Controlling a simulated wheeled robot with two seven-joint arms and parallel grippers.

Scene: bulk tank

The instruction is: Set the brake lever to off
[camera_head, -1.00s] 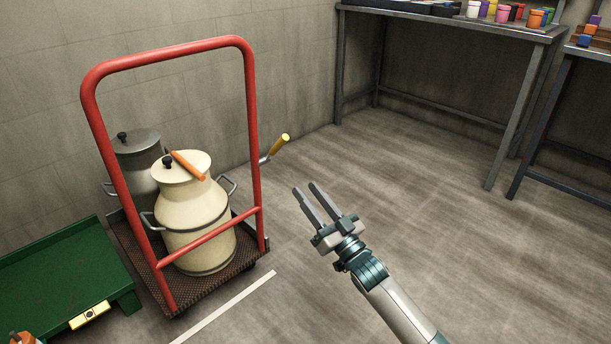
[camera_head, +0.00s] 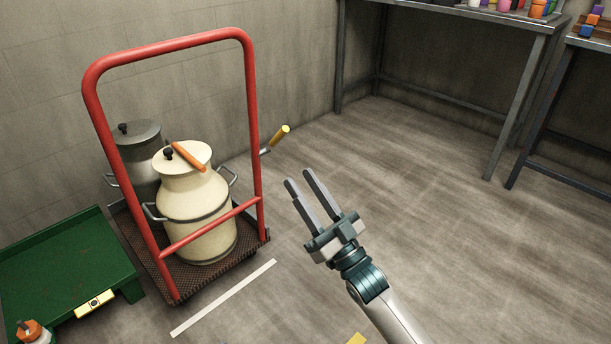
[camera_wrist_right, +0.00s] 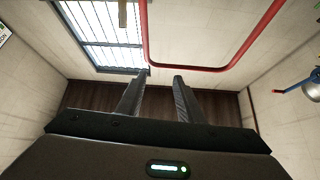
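The brake lever (camera_head: 275,138) has a yellow grip on a grey rod and sticks out, tilted, behind the right side of the cart's red frame. Its lower end is partly hidden by that frame. My right gripper (camera_head: 299,178) is in front of and slightly right of the lever, apart from it. Its two fingers are open with nothing between them, as the right wrist view (camera_wrist_right: 160,78) also shows. I cannot clearly make out the lever in the wrist view. My left gripper is not in view.
The red-framed cart (camera_head: 254,110) carries a cream can (camera_head: 190,198) and a grey can (camera_head: 137,133). A green low platform (camera_head: 65,265) stands at the left. Metal tables (camera_head: 500,22) stand at the back right. The floor to the right is clear.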

